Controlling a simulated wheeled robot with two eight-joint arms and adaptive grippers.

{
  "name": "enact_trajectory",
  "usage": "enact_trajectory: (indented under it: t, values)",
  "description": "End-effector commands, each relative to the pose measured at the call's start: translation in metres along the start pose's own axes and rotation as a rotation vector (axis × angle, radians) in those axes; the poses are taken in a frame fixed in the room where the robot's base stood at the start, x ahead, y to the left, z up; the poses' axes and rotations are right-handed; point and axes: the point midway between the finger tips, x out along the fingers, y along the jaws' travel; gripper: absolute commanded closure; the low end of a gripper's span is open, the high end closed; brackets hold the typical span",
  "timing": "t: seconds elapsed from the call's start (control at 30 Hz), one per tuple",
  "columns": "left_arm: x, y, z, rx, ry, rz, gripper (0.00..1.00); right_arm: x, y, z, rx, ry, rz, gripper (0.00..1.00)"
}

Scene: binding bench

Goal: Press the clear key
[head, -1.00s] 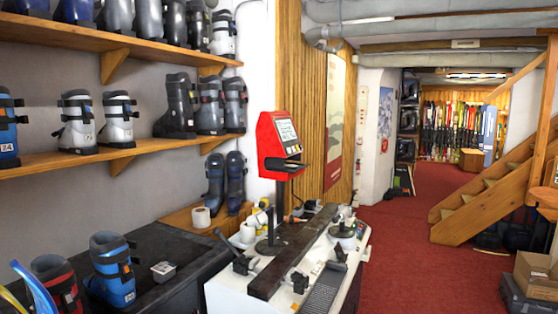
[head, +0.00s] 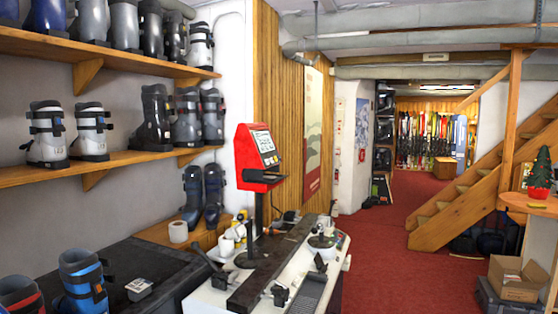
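A red terminal (head: 257,157) with a lit screen (head: 264,142) stands on a dark post above the binding bench. Its screen faces right. A dark, shelf-like part sits below the screen; single keys are too small to make out, so I cannot tell which is the clear key. Neither of my grippers is in view.
The white binding bench (head: 203,298) carries a dark rail and clamps. A black counter (head: 130,262) with ski boots (head: 82,283) and a small box (head: 139,289) is at left. Boot shelves line the left wall. Red carpet (head: 385,265) is clear right of the bench.

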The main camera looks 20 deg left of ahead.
Motion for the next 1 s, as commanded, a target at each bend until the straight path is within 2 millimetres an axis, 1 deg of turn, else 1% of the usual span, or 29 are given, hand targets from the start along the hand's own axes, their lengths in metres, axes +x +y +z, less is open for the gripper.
enact_trajectory:
  t: [0.03, 0.07, 0.1, 0.17, 0.2, 1.0]
  values:
    - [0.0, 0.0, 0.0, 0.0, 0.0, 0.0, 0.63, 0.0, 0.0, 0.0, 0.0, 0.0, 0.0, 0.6]
    - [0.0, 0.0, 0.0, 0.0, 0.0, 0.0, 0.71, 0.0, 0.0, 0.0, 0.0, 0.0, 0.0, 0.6]
    - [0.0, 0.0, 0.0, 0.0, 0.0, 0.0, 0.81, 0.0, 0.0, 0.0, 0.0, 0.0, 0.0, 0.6]
    - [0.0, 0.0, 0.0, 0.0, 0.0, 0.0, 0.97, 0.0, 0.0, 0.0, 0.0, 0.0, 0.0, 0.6]
    - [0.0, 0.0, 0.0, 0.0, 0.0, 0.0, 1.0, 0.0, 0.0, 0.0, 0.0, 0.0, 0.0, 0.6]
    - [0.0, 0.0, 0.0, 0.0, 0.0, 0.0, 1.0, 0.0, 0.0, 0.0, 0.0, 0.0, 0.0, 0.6]
